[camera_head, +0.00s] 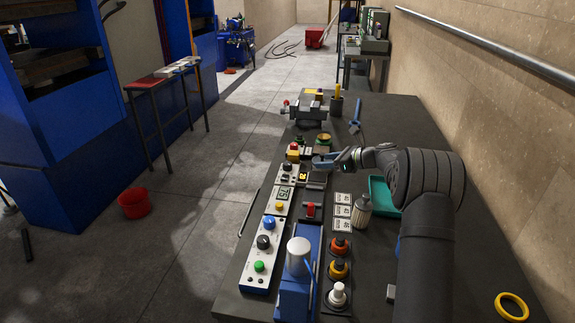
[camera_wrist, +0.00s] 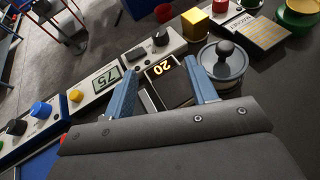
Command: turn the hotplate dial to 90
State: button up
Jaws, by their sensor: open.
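My gripper (camera_head: 325,161) is above the row of units on the bench, its blue fingers (camera_wrist: 159,65) apart with nothing held between them. A dark unit with an orange display reading 20 (camera_wrist: 163,68) shows between the fingers; it also shows in the head view (camera_head: 303,175). Beside it is a white panel with a black dial (camera_wrist: 160,38), seen in the head view too (camera_head: 286,167). I cannot tell for certain that this is the hotplate's dial, and its pointer is too small to read. The fingers are apart from this dial.
A metal disc with a black knob (camera_wrist: 226,48) stands close by the right finger. A panel with a display reading 75 (camera_head: 284,192) is nearby. A blue press (camera_head: 297,270) stands in front, and a vise (camera_head: 308,107) behind. A teal tray (camera_head: 380,193) lies to the right.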

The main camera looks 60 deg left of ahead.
aim_at(289, 164)
jog(key=shift+s+a+f, duration=0.2)
jog(key=x, duration=1.6)
jog(key=shift+s+a+f, duration=0.1)
jog(key=shift+s+a, duration=0.05)
jog(key=shift+a, duration=0.1)
jog(key=c, duration=1)
jog(key=shift+o, duration=0.2)
